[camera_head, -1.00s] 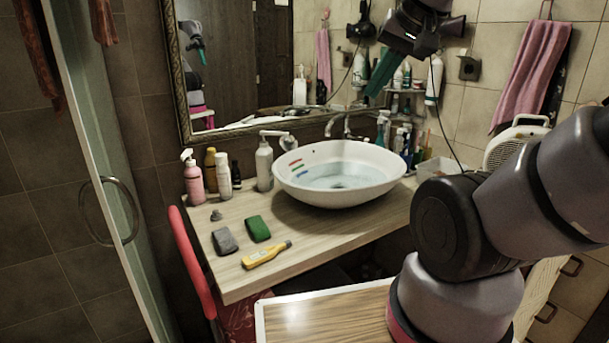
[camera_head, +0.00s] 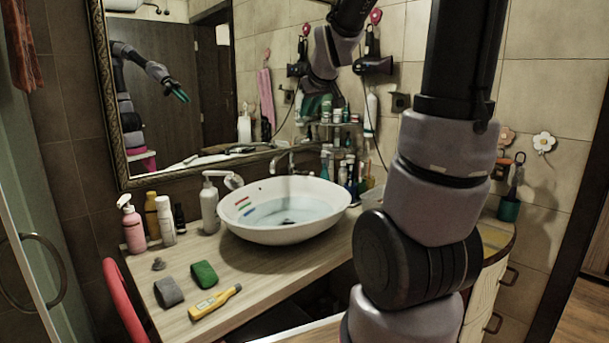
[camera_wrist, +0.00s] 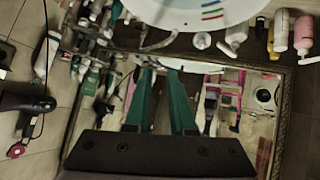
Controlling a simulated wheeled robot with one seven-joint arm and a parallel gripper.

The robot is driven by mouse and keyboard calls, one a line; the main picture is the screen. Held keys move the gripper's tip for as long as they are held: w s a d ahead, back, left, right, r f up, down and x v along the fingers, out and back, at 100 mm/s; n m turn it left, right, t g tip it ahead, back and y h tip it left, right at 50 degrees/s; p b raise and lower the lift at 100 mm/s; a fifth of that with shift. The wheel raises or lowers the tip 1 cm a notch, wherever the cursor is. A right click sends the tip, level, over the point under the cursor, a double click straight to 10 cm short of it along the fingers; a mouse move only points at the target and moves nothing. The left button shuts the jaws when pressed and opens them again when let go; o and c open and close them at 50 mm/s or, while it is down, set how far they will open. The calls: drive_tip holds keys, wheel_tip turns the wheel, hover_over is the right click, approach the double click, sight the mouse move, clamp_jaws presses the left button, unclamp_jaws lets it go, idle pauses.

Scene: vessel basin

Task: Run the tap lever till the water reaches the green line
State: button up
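The white oval basin (camera_head: 262,236) stands on the wooden counter, with clear water (camera_head: 300,210) in it. Short red, green (camera_head: 244,206) and blue lines mark its inner left wall; the water's edge looks near the lowest, blue line. A chrome tap (camera_head: 291,163) curves over the back rim; it also shows in the wrist view (camera_wrist: 158,42). A round pale knob (camera_head: 233,181) shows by the basin's back left; I cannot tell whether it is the lever. My gripper (camera_head: 318,106) hangs above and behind the basin, before the mirror. Its teal fingers (camera_wrist: 159,75) are apart and empty.
A white pump bottle (camera_head: 210,206) and a pink bottle (camera_head: 133,229) stand left of the basin. Several bottles (camera_head: 343,170) crowd its back right. A green sponge (camera_head: 204,274) and a yellow tool (camera_head: 214,302) lie on the front counter. The mirror (camera_head: 205,95) is close behind.

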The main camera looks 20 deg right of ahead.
sight(306, 171)
drive_tip(key=w+d+f+n+t+h, duration=0.1)
drive_tip(key=w+d+f+n, duration=0.3)
drive_tip(key=w, duration=0.5)
drive_tip(key=w+d+f+n+t+h, duration=0.1)
drive_tip(key=w+d+f+n+t, duration=0.3)
drive_tip(key=w, duration=0.6)
drive_tip(key=w+d+f+n+y, duration=0.1)
drive_tip(key=w+d+f+n, duration=0.15)
drive_tip(key=f, duration=0.45)
drive_tip(key=w+d+f+n+t, duration=0.1)
drive_tip(key=w+d+f+n, duration=0.15)
drive_tip(key=f, duration=0.45)
drive_tip(key=w+d+f+n+y, duration=0.1)
drive_tip(key=w+f+n, duration=0.25)
drive_tip(key=f, duration=0.35)
drive_tip(key=w, duration=0.3)
drive_tip(key=w+f, duration=0.1)
drive_tip(key=w, duration=0.6)
drive_tip(key=shift+w+d+f, duration=0.1)
drive_tip(key=shift+d+f, duration=0.15)
drive_tip(key=shift+d, duration=0.05)
clamp_jaws()
